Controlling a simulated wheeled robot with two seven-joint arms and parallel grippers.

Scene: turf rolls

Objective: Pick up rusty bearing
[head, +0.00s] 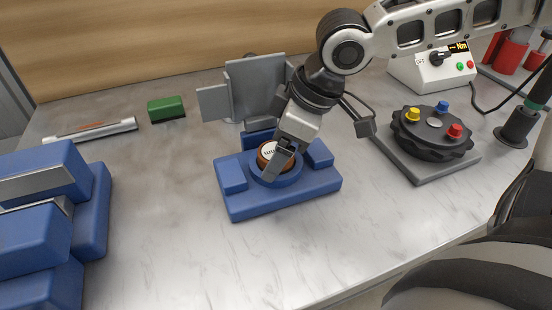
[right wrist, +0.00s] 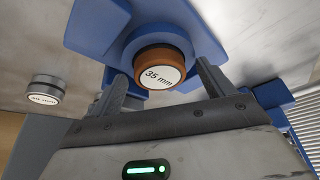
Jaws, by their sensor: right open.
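The rusty bearing is an orange-brown ring with a white face (head: 266,150), seated in the round holder of a blue fixture (head: 240,208). In the right wrist view the bearing (right wrist: 165,68) faces me with a "35 mm" label. My right gripper (head: 279,162) is over the fixture and partly covers the bearing in the head view. In the right wrist view my right gripper (right wrist: 160,80) is open, with one finger on each side of the bearing. Whether the fingers touch it I cannot tell. My left gripper is not in view.
A grey upright plate stand (head: 243,84) is behind the fixture. Blue blocks (head: 35,240) are at left. A black knobbed disc (head: 433,132) and a control box (head: 433,72) are at right. Front middle is clear.

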